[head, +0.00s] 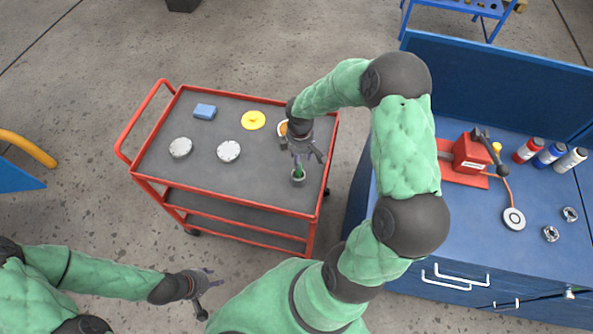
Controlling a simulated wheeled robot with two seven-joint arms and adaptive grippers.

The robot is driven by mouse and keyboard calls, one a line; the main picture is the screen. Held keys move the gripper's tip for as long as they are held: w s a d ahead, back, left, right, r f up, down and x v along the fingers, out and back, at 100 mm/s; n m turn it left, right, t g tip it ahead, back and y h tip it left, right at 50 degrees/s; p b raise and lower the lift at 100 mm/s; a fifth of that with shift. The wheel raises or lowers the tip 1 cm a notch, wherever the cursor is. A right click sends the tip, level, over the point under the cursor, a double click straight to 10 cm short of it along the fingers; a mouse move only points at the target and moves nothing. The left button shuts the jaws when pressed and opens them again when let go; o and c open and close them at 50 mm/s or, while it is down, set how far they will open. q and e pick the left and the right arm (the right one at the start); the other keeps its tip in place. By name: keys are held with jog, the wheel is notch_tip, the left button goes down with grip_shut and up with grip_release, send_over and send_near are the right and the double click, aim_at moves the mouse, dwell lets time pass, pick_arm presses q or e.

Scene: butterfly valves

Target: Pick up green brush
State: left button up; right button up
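The green brush (299,170) stands near the right end of the red cart's dark grey top (220,185). Its lower end is in a small, pale round holder (299,179). My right gripper (308,158) comes down from above, with its fingers spread apart just over the brush. I cannot tell whether a finger touches the brush. My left gripper (208,291) is open and empty, low in the picture in front of the cart and away from the brush.
A blue workbench (480,225) at right carries a red vise (470,153) and several bottles (550,154).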

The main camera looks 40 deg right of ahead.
aim_at(298, 173)
notch_tip(298, 173, down, 3)
jog(key=shift+f, duration=0.1)
jog(key=f+b, duration=0.1)
jog(key=f, duration=0.4)
jog(key=shift+a, duration=0.2)
grip_shut()
